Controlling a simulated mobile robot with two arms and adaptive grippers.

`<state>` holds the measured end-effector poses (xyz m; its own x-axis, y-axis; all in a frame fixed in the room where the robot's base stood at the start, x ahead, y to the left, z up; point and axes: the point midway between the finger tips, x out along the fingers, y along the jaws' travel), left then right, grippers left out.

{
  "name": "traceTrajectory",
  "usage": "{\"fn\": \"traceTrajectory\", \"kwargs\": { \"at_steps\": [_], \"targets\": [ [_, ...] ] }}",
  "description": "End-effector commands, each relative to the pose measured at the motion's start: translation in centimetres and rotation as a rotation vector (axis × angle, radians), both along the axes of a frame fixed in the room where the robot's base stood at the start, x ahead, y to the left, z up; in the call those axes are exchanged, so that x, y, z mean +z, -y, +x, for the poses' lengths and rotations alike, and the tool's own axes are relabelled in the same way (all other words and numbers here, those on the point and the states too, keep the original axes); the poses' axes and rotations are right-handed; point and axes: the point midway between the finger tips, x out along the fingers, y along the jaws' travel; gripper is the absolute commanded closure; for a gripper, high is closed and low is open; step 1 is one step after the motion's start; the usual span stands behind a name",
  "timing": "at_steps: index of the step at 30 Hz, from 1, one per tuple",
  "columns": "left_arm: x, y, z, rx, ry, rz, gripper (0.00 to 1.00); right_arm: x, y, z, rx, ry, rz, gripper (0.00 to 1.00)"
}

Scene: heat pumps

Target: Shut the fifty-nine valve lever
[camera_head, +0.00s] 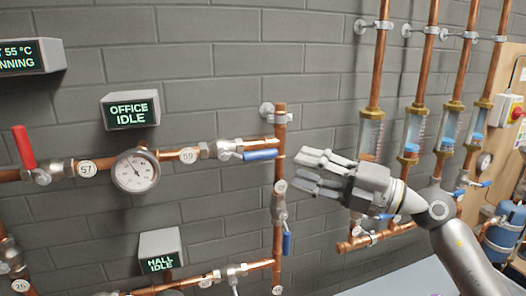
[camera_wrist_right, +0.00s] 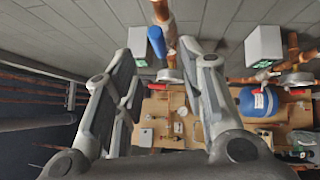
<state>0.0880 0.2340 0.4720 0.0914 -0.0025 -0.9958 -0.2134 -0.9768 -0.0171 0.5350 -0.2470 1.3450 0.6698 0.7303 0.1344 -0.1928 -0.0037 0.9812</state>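The valve (camera_head: 226,148) beside the round "59" tag (camera_head: 188,155) sits on the upper horizontal copper pipe. Its blue lever (camera_head: 261,155) points right, lying roughly along the pipe. My right gripper (camera_head: 305,172) is to the right of this lever, apart from it, with its fingers pointing left. Its two fingers are spread and nothing is between them; in the right wrist view (camera_wrist_right: 165,90) they also stand apart. A blue lever (camera_wrist_right: 157,42) shows beyond the fingers there, but I cannot tell which valve it belongs to. My left gripper is not in view.
A vertical copper pipe (camera_head: 279,150) stands between the lever's tip and my right gripper. It carries another blue lever (camera_head: 287,243) lower down. A gauge (camera_head: 136,171) and a red lever (camera_head: 23,146) are farther left. Flow tubes (camera_head: 371,135) stand behind my right arm.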

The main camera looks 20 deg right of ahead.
Motion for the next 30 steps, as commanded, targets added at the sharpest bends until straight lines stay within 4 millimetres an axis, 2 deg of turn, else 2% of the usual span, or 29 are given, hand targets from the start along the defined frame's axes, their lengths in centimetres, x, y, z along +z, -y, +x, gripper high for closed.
{"fn": "traceTrajectory", "kwargs": {
  "at_steps": [6, 15, 20, 28, 30],
  "targets": [
    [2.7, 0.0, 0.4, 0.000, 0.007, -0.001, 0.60, 1.3, -2.9, 2.6, 0.004, 0.001, 0.008, 0.62],
    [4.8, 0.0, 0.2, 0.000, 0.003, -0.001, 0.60, 1.6, -6.4, 5.8, 0.001, 0.001, 0.007, 0.62],
    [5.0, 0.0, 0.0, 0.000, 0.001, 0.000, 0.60, 1.5, -7.1, 6.5, 0.001, 0.002, 0.005, 0.62],
    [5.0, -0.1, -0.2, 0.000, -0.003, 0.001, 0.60, 1.4, -7.2, 6.6, 0.001, 0.001, 0.004, 0.62],
    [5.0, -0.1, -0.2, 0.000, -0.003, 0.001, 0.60, 1.4, -7.2, 6.5, 0.001, 0.001, 0.004, 0.70]
  ]
}}
